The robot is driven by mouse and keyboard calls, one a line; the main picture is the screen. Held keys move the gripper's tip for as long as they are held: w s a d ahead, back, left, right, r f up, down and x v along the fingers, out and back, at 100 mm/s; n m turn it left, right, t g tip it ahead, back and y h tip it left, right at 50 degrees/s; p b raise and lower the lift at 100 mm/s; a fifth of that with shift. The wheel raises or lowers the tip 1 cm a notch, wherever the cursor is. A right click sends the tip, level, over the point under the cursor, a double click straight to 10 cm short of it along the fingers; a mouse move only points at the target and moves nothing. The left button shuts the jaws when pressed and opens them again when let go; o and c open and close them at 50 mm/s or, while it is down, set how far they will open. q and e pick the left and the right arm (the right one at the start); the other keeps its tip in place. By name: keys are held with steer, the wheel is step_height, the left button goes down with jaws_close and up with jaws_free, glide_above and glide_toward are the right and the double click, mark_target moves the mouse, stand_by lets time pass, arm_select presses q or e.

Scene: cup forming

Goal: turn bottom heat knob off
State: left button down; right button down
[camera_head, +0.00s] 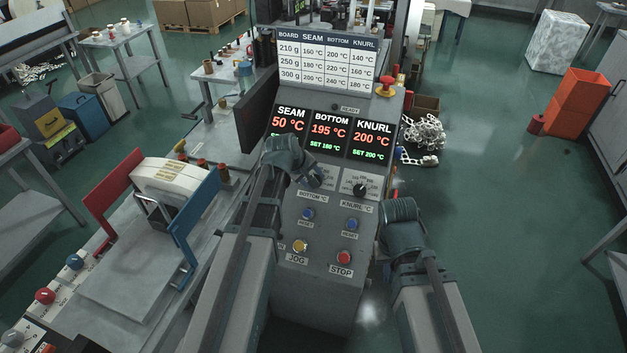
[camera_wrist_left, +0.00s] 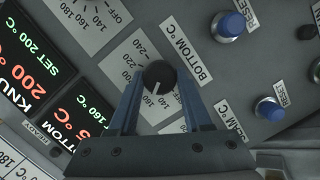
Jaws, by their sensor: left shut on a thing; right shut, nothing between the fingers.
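The bottom heat knob (camera_wrist_left: 159,77) is a round black knob on a white dial plate beside the "BOTTOM °C" label (camera_wrist_left: 187,60). Its white pointer mark faces the numbers near 160. My left gripper (camera_wrist_left: 157,88) is shut on the knob, one blue finger on each side. In the head view my left gripper (camera_head: 314,178) covers most of this knob. The bottom display (camera_head: 330,131) reads 195 °C with SET 160 °C. My right gripper (camera_head: 400,210) is empty and shut, low at the right of the panel; its fingertips are hard to make out.
The knurl knob (camera_head: 360,190) is close to the right of my left gripper. Blue reset buttons (camera_head: 352,224), a yellow jog button (camera_head: 300,246) and a red stop button (camera_head: 346,257) lie below. A red-yellow emergency button (camera_head: 386,86) is higher up.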

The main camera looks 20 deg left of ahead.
arm_select(q)
steer(key=n+b, duration=0.1)
steer(key=n, duration=0.2)
steer(key=n+t, duration=0.1)
steer(key=n, duration=0.2)
steer(key=shift+s+f+b, duration=0.15)
steer(key=shift+s+b, duration=0.05)
steer(key=shift+b, duration=0.15)
steer(key=n+t+b, duration=0.1)
steer(key=n, duration=0.4)
steer(key=shift+n+t, duration=0.3)
steer(key=shift+c, duration=1.6)
jaws_free()
steer(key=p+v, duration=1)
steer(key=v, duration=0.4)
